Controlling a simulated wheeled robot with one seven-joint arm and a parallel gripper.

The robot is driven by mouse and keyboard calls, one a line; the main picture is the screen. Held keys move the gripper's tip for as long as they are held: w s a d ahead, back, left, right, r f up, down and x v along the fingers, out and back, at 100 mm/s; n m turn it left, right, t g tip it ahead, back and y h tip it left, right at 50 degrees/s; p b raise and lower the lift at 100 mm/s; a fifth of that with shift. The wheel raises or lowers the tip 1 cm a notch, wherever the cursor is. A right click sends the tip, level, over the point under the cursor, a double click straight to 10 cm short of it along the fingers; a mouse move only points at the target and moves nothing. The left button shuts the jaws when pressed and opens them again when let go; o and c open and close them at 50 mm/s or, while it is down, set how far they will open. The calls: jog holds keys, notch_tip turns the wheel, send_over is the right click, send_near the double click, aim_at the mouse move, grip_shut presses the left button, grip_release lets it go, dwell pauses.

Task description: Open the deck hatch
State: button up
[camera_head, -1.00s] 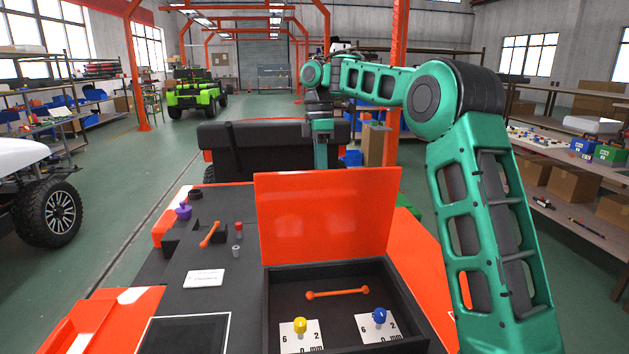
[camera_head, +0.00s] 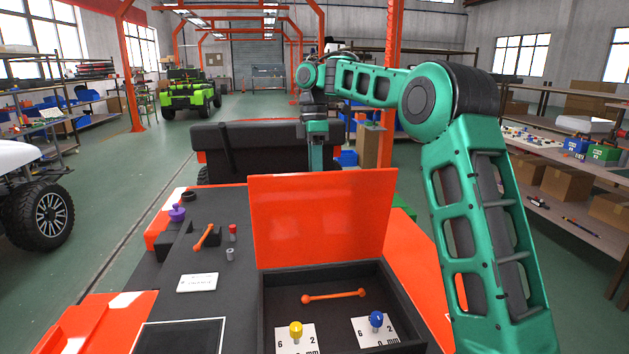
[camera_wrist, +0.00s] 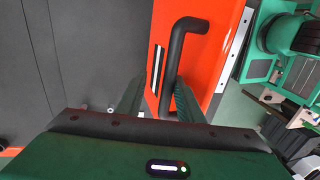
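The deck hatch (camera_head: 322,220) is an orange-red panel standing upright at the back of a black open compartment (camera_head: 419,327) in the head view. In the wrist view the hatch (camera_wrist: 219,55) shows its other face, with a black bar handle (camera_wrist: 176,50). My gripper (camera_wrist: 161,78) is at the handle, its two fingers apart. The handle's lower part shows between the fingers, nearer the right one; I cannot tell whether they touch it. In the head view the fingers are hidden behind the raised hatch.
The compartment holds an orange rod (camera_head: 334,296), a yellow knob (camera_head: 296,329) and a blue knob (camera_head: 376,320). On the deck to the left are a white card (camera_head: 198,282), an orange lever (camera_head: 204,236) and a purple knob (camera_head: 177,213). A black box-like body (camera_head: 240,148) stands behind.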

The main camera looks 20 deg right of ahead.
notch_tip(320, 180, up, 7)
jog(key=w, duration=0.1)
jog(key=shift+w+r, duration=0.2)
jog(key=shift+w, duration=0.1)
dwell(0.4)
jog(key=shift+d, duration=0.1)
jog(key=s+d+m+t, duration=0.1)
jog(key=s+m, duration=0.5)
jog(key=s, duration=0.9)
jog(key=s+d+f+m, duration=0.5)
jog(key=s+f, duration=0.2)
jog(key=s, duration=0.3)
jog(key=s+d+f+m, duration=0.5)
jog(key=s+f+m, duration=0.1)
jog(key=s, duration=0.4)
jog(key=s+d+f+m+t, duration=0.1)
jog(key=s+d+f+m, duration=0.4)
jog(key=s+f, duration=0.3)
jog(key=s, duration=0.2)
jog(key=shift+s+f+m, duration=0.3)
jog(key=shift+s+f, duration=0.1)
